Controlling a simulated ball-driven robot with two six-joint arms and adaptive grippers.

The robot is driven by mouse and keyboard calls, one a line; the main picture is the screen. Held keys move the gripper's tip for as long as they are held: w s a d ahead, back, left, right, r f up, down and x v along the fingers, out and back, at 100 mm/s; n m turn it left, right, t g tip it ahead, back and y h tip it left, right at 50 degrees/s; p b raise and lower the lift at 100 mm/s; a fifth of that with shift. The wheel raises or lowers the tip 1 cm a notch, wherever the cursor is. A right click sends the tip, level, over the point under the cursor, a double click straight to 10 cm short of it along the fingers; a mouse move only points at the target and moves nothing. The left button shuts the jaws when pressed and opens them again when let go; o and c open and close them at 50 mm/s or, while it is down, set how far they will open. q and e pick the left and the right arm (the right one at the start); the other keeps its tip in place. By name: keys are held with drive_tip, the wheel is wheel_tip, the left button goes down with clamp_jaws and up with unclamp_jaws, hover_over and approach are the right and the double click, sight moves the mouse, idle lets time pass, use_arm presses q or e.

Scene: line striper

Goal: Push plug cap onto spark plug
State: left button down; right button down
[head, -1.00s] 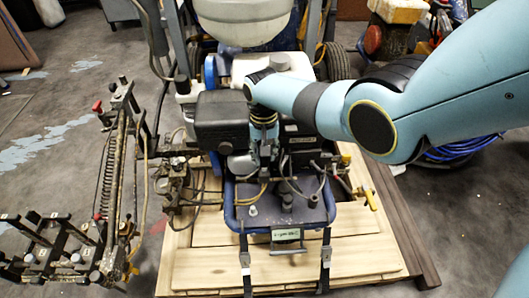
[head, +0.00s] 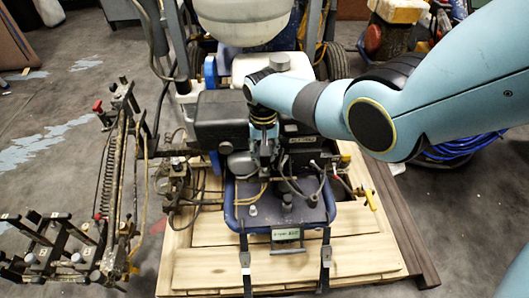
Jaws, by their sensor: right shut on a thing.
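The line striper's engine, with its black box-shaped cover (head: 221,118), stands in the middle of the head view. My right arm comes in from the right, and my right gripper (head: 265,155) points down at the front of the engine, just right of the black cover. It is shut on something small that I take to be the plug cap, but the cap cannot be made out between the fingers. The spark plug is hidden behind the gripper and engine parts, so I cannot tell whether cap and plug touch. My left gripper is not in view.
Cables and hoses (head: 290,185) run close around the gripper. A blue-framed plate (head: 270,208) lies in front of it. A white tank (head: 243,20) stands behind. The striper sits on a wooden pallet (head: 200,268). A spring-and-rail assembly (head: 108,175) stands at the left.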

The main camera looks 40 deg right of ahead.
drive_tip(key=shift+f, duration=0.35)
idle(0.3)
drive_tip(key=shift+r, duration=0.2)
drive_tip(key=shift+r, duration=0.15)
drive_tip(key=c, duration=0.7)
unclamp_jaws()
